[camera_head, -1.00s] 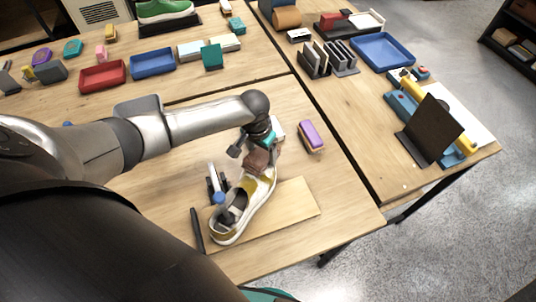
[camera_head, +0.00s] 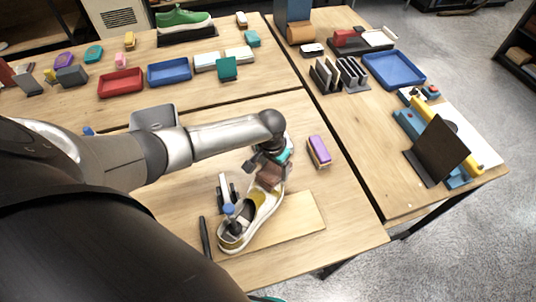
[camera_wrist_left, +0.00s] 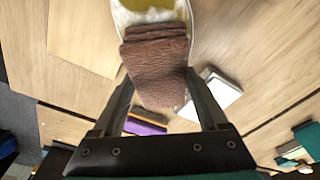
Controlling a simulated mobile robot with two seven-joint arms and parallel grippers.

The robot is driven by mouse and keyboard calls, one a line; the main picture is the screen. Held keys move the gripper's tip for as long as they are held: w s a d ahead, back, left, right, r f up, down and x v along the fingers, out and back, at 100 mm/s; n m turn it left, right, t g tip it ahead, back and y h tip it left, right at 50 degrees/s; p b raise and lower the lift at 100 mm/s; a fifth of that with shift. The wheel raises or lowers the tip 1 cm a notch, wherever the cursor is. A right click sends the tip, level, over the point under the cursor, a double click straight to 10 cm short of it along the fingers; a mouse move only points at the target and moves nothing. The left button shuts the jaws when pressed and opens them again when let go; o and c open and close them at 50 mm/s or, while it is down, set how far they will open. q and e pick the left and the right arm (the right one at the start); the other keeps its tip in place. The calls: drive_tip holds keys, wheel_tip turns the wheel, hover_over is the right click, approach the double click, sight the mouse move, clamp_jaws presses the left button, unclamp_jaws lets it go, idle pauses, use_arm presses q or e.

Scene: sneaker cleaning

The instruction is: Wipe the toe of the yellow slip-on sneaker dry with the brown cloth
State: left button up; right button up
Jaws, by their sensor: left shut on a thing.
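The yellow and white slip-on sneaker (camera_head: 262,214) sits on a wooden board, its heel toward me and its toe pointing away. My left gripper (camera_head: 265,167) is over the toe end, shut on the brown cloth (camera_head: 270,178). In the left wrist view, the folded brown cloth (camera_wrist_left: 158,72) is between the fingers of the gripper (camera_wrist_left: 158,85). It lies against or just over the sneaker's white toe (camera_wrist_left: 140,12) and hides part of it. I cannot tell whether they touch. My right gripper is in neither view.
The wooden board (camera_head: 305,215) has free room right of the sneaker. A blue-knobbed stand (camera_head: 225,190) and a black bar (camera_head: 205,237) are at its left. A purple-topped brush (camera_head: 319,151) lies to the right. Trays and a green shoe (camera_head: 183,17) are at the back.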

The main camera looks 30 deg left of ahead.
use_arm(q)
drive_tip(key=shift+d, duration=0.3)
drive_tip(key=shift+f, duration=0.15)
drive_tip(key=d, duration=0.1)
drive_tip(key=d+p, duration=0.1)
drive_tip(key=d, duration=0.2)
drive_tip(key=shift+s+p, duration=0.25)
drive_tip(key=shift+p, duration=0.1)
drive_tip(key=shift+f, duration=0.2)
